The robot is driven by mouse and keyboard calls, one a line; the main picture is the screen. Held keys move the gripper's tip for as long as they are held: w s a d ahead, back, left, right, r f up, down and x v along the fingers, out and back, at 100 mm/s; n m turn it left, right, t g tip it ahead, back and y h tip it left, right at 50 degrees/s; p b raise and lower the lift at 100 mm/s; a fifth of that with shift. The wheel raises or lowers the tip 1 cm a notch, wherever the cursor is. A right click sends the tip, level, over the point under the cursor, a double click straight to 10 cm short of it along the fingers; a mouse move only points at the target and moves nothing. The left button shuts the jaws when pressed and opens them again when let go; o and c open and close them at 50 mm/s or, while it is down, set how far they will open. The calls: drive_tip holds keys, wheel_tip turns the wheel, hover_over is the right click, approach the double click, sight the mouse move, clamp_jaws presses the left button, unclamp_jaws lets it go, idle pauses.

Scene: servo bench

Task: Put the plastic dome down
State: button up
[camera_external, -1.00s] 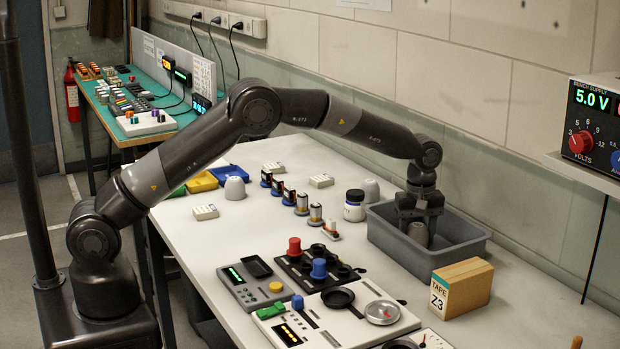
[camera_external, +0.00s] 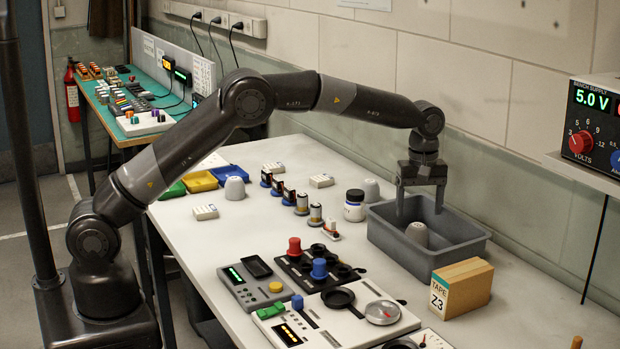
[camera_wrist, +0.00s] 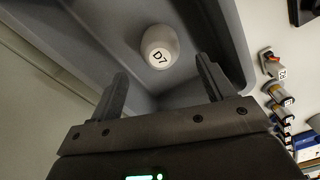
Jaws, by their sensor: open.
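The plastic dome (camera_external: 417,234) is pale grey and sits inside the grey bin (camera_external: 388,250), near its left side. In the wrist view the dome (camera_wrist: 160,46) bears the label "D7" and rests in a corner of the bin (camera_wrist: 230,45). My gripper (camera_external: 421,208) is open and empty, above the bin and a little above the dome. In the wrist view the fingers of my gripper (camera_wrist: 160,88) are spread apart, and the dome lies beyond their tips, not between them.
A tape box (camera_external: 461,287) stands right in front of the bin. A third dome (camera_external: 235,188) is farther left. Panels with knobs (camera_external: 320,268) fill the front of the bench.

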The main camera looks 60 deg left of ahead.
sight(417, 225)
wheel_tip(417, 225, up, 5)
drive_tip(key=shift+f, duration=0.2)
drive_tip(key=s+a+r+m+t, duration=0.1)
drive_tip(key=s+a+r+m, duration=0.1)
drive_tip(key=s+a+r, duration=0.4)
drive_tip(key=s+a+r+m+t, duration=0.1)
drive_tip(key=s+a+r+m, duration=0.1)
drive_tip(key=s+r, duration=0.45)
drive_tip(key=s+a+r+m+t, duration=0.1)
drive_tip(key=s+a+r+m, duration=0.2)
drive_tip(key=s, duration=0.5)
drive_tip(key=s+a+f+m+t, duration=0.1)
drive_tip(key=s+a+f+m, duration=0.1)
drive_tip(key=s, duration=0.6)
drive_tip(key=s+a+f+m, duration=0.1)
drive_tip(key=s+a+m, duration=0.1)
drive_tip(key=s, duration=0.7)
drive_tip(key=s+a+f+m+t, duration=0.1)
drive_tip(key=s+a+f+m, duration=0.1)
drive_tip(key=s, duration=0.7)
drive_tip(key=shift+s+f+t, duration=0.25)
drive_tip(key=shift+f+t, duration=0.05)
